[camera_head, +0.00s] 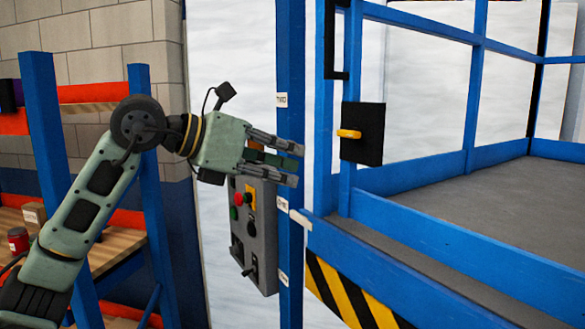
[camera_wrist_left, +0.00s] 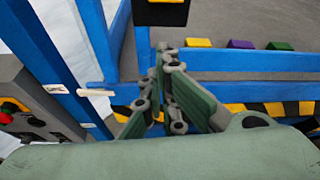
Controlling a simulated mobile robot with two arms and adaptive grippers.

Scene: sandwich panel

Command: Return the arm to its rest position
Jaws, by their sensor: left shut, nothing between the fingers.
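My left arm comes in from the left in the head view. Its left gripper (camera_head: 297,165) is in the air in front of a blue post, just above and in front of a grey control box (camera_head: 262,248). In the left wrist view the fingers of the left gripper (camera_wrist_left: 166,52) come together with nothing between them. The control box also shows at the left edge of the wrist view (camera_wrist_left: 32,98), apart from the fingers. The gripper hides the top of the box in the head view. My right gripper is in neither view.
A blue-railed platform (camera_head: 420,228) with a black-and-yellow striped edge stands at the right. A black plate with a yellow handle (camera_head: 349,134) is on its post. Blue shelving (camera_head: 45,130) stands behind my arm at the left. Yellow (camera_wrist_left: 198,42), purple (camera_wrist_left: 240,44) and green (camera_wrist_left: 280,46) blocks show beyond the rail.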

